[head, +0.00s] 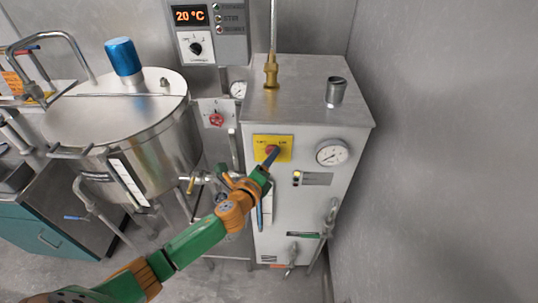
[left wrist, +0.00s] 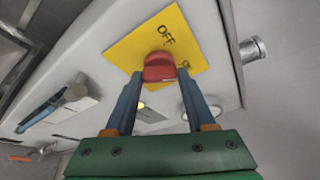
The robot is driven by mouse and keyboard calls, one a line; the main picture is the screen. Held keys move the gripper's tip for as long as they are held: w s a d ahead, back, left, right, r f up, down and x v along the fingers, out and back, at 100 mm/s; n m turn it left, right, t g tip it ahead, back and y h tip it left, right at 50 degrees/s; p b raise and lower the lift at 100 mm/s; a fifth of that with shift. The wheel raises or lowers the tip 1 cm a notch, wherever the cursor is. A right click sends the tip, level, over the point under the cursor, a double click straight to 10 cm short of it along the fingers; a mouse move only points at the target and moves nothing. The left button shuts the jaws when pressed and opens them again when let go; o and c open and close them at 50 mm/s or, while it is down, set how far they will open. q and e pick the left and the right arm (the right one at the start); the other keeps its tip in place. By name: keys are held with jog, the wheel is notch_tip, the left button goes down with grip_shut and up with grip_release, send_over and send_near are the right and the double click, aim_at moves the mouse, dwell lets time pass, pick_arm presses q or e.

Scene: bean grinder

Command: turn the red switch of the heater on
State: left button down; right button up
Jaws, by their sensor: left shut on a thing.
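The heater (head: 310,215) is a pale metal box standing right of centre in the head view. A yellow plate (head: 284,142) is on its front face. In the left wrist view, the red switch (left wrist: 160,66) sits on this plate (left wrist: 128,46), near the black word OFF. A second word at the right is partly hidden. My left gripper (head: 271,156) is at the plate, its blue fingers on either side of the red switch and shut on it. In the head view the fingers mostly hide the switch (head: 269,148). My right gripper is in neither view.
A round gauge (head: 332,152) is right of the plate. A brass fitting with a pipe (head: 271,70) and a short metal cylinder (head: 336,92) stand on top. A steel tank (head: 130,115) stands left. A control box (head: 208,32) reads 20 °C. A bare wall (head: 450,130) bounds the right.

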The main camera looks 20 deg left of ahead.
pick_arm(q)
jog(key=shift+d+r+m+g+y, duration=0.1)
jog(key=shift+m+g+y, duration=0.35)
jog(key=shift+m, duration=0.65)
jog(key=shift+c, duration=1.2)
grip_release()
jog(key=v, duration=0.7)
jog(key=shift+b, duration=0.45)
